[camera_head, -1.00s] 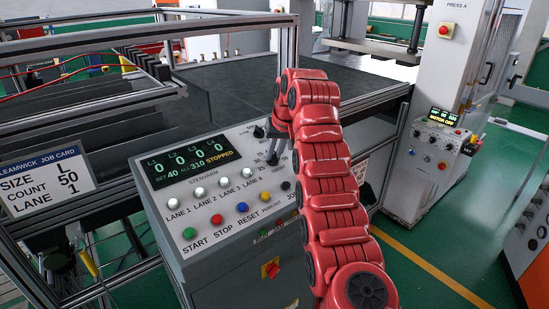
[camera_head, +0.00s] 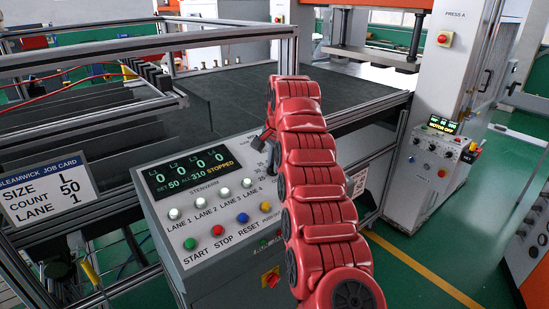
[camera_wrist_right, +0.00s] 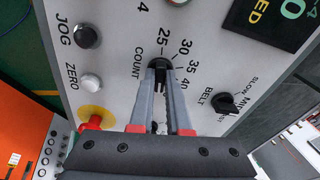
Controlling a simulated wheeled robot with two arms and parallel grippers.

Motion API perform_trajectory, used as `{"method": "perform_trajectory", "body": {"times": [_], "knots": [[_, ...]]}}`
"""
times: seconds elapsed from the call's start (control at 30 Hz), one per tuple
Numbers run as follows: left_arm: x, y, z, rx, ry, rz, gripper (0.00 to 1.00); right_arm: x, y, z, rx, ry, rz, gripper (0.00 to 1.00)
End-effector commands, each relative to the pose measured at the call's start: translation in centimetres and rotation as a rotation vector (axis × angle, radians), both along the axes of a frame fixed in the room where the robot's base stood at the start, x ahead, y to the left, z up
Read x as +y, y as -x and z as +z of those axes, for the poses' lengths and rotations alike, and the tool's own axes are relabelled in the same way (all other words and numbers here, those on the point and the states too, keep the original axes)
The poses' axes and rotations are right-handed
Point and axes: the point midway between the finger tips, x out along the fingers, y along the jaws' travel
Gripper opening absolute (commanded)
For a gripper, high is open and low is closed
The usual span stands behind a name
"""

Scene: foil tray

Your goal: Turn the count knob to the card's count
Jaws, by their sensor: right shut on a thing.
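The count knob (camera_wrist_right: 160,63) is black and sits on the grey panel, with 25, 30, 35 and 40 printed around it in the wrist view. My right gripper (camera_wrist_right: 161,72) is shut on it, its fingers on either side of the knob. The fingers hide part of the dial, and I cannot tell exactly where the knob's pointer aims. In the head view my red right arm covers the knob. The job card (camera_head: 45,188) reads size L, count 50, lane 1. My left gripper is not in view.
The belt knob (camera_wrist_right: 228,103) is to the right of the count knob in the wrist view. The jog button (camera_wrist_right: 87,36), zero button (camera_wrist_right: 91,82) and a red button on a yellow base (camera_wrist_right: 95,116) are to the left. Start (camera_head: 190,243) and stop (camera_head: 217,230) buttons line the panel's front.

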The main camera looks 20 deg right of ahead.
Motion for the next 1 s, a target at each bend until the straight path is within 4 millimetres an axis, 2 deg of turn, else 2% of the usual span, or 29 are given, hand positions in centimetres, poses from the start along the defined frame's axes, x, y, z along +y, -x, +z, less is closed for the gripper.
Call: {"method": "perform_trajectory", "body": {"times": [0.1, 0.4, 1.0], "knots": [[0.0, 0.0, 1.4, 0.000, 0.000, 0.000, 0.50, 0.0, 0.0, 0.4, 0.012, -0.025, -0.090, 0.00], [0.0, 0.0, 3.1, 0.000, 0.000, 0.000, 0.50, 0.0, 0.0, 0.2, 0.029, -0.073, -0.259, 0.00], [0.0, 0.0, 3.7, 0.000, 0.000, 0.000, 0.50, 0.0, -0.1, 0.1, 0.034, -0.095, -0.334, 0.00]]}}
